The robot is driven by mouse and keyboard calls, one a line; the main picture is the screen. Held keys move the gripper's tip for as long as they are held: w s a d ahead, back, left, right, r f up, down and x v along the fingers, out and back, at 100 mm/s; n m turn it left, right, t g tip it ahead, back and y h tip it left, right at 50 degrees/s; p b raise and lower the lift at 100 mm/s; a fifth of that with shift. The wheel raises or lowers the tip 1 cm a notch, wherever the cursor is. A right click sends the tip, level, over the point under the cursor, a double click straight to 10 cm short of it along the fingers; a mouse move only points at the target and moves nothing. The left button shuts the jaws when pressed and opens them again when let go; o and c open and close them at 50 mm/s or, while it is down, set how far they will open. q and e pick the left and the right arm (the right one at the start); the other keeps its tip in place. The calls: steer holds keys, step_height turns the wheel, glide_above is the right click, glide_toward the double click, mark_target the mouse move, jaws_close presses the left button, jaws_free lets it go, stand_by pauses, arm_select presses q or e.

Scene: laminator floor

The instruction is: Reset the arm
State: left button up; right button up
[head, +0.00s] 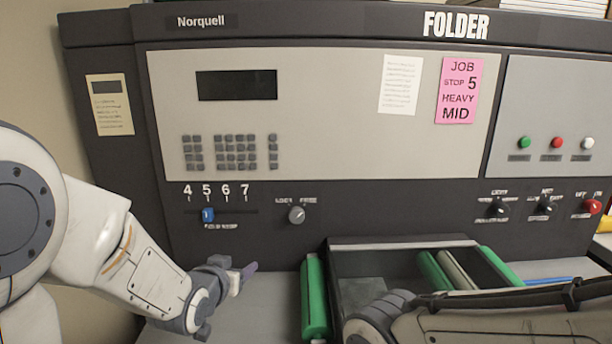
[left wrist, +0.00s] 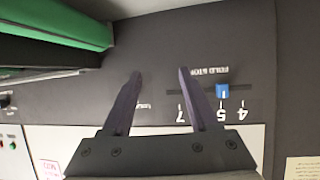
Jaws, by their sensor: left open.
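My left arm (head: 140,260) comes in from the left in the head view. Its gripper (head: 246,271) is low in front of the folder's dark lower panel, below and right of the blue slider (head: 208,214). In the left wrist view the gripper (left wrist: 159,74) has its two purple-grey fingers apart with nothing between them. The blue slider (left wrist: 222,90) stands at 5 on the scale, just beside one fingertip in that picture; I cannot tell the depth gap. Part of my right arm (head: 470,328) crosses the lower right, and its gripper does not show.
The folder (head: 330,150) fills the back, with a round knob (head: 297,215) right of the slider. A pink note (head: 459,90) reads "JOB STOP 5 HEAVY MID". Green rollers (head: 315,297) and an open tray (head: 400,243) lie right of my left gripper.

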arm_select(q)
steer(key=s+d+f+m+g+h+p, duration=0.1)
steer(key=s+d+f+m+g, duration=0.2)
steer(key=s+d+g, duration=0.55)
steer(key=s+d+r+m+g+y+p, duration=0.1)
steer(key=s+d+m+g, duration=0.1)
steer(key=s, duration=2)
steer(key=shift+m+g, duration=0.5)
steer(key=shift+g, duration=0.65)
steer(key=shift+d, duration=0.1)
stand_by(0.9)
